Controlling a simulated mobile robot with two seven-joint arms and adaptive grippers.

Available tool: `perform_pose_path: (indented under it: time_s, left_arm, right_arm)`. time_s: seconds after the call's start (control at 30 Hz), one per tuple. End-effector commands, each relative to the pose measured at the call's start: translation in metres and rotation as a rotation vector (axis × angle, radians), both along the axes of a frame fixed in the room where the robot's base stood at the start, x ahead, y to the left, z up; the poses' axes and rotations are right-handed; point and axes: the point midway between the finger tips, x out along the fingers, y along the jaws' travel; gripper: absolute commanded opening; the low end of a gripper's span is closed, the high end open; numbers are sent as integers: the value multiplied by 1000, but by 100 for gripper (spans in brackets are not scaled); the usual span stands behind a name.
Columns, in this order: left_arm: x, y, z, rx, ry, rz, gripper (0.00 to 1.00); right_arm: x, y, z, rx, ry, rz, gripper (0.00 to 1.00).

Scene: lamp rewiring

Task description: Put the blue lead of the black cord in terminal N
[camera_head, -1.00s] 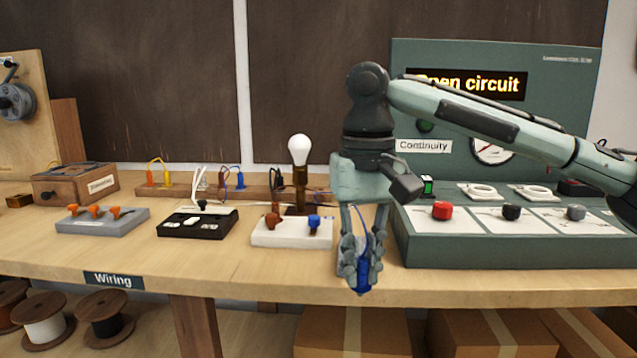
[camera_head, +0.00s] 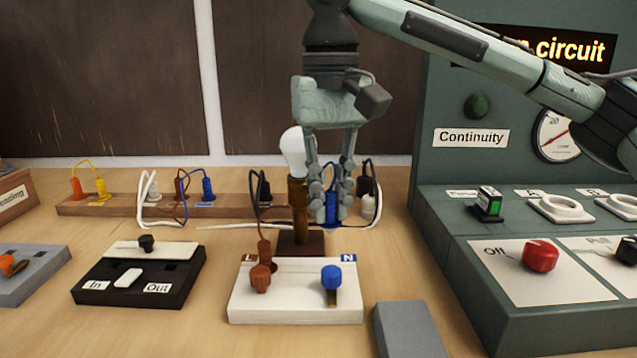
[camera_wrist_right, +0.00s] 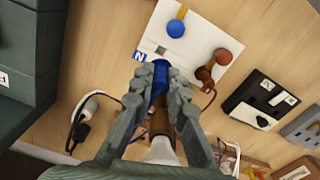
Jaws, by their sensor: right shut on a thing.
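My right gripper (camera_head: 331,200) is shut on the blue lead (camera_head: 332,208), which hangs with its blue plug down, behind and above the white terminal block (camera_head: 290,308). In the right wrist view the blue lead (camera_wrist_right: 158,82) sits between the fingers, apart from the block. Terminal N (camera_head: 331,277) has a blue knob and a blue N label at the block's right side; it also shows in the right wrist view (camera_wrist_right: 176,28). A brown lead (camera_head: 264,250) stands at the L side, behind the brown knob (camera_head: 260,278). My left gripper is not in view.
The lamp bulb (camera_head: 293,152) on its brown post stands close behind the block, left of the gripper. A black switch (camera_head: 138,275) is on the left. The green test panel (camera_head: 470,245) is on the right. A wooden rail (camera_head: 120,206) with plugged leads runs behind.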

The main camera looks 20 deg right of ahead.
Motion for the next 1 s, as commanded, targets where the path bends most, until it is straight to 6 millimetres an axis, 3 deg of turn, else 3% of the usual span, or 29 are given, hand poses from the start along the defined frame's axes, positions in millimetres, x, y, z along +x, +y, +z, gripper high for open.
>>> perform_pose_path:
  time_s: [0.43, 1.0]
  left_arm:
    - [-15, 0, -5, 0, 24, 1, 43]
    - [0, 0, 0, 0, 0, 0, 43]
  right_arm:
    - [0, -1, -28, -1, 1, -1, 0]
    - [0, 0, -62, -1, 1, 0, 0]
